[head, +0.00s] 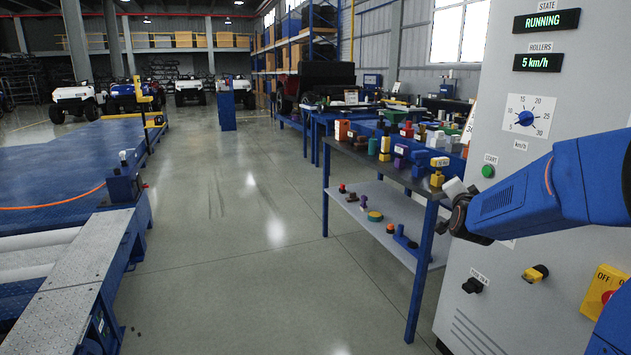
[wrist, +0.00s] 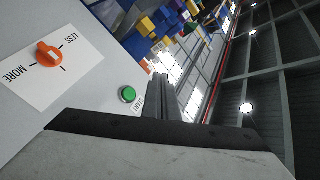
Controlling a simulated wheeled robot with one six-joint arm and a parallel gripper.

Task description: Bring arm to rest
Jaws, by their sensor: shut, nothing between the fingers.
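My arm reaches in from the right in the head view, in front of the grey control cabinet (head: 510,255). My gripper (wrist: 160,98) is shut and empty in the wrist view, its fingers together beside the green START button (wrist: 128,94). I cannot tell from this view whether they touch it. The button also shows in the head view (head: 488,171). The display (head: 543,21) reads RUNNING and the rollers display (head: 540,62) reads 5 km/h. A blue speed dial (head: 525,118) sits below. An orange MORE/LESS knob (wrist: 48,53) shows in the wrist view.
A blue-framed bench (head: 417,265) with several coloured blocks stands left of the cabinet, close to my wrist. A yellow-handled switch (head: 535,273) and a yellow box with a red button (head: 604,292) are low on the cabinet. The floor (head: 240,200) is clear between bench and roller bed (head: 85,270).

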